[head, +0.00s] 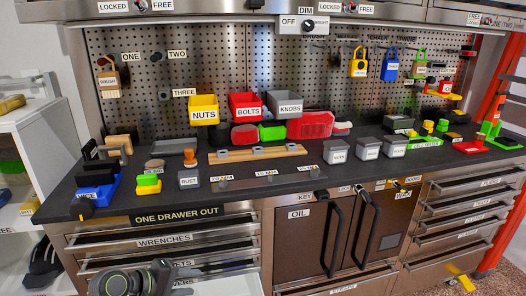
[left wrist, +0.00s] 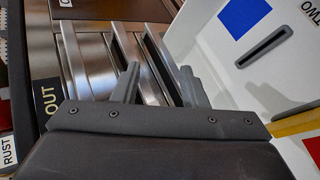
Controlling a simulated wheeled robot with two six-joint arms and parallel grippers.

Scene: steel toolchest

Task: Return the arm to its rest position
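My left gripper (head: 163,277) is at the bottom left of the head view, in front of the lower left drawers, with dark arm parts and green rings beside it. In the left wrist view its two grey fingers (left wrist: 160,85) stand apart with nothing between them. Steel drawer fronts (left wrist: 105,60) lie beyond the fingertips. I cannot tell how much clearance separates them. Part of my left arm is cut off by the lower edge of the head view. My right gripper is not in view.
The worktop (head: 130,193) carries several bins, blocks and labelled pieces. Drawers (head: 165,241) face me at the left, and the oil cupboard (head: 300,247) stands in the middle. A white shelf (head: 28,127) borders the left. A white panel (left wrist: 250,65) with a slot shows in the left wrist view.

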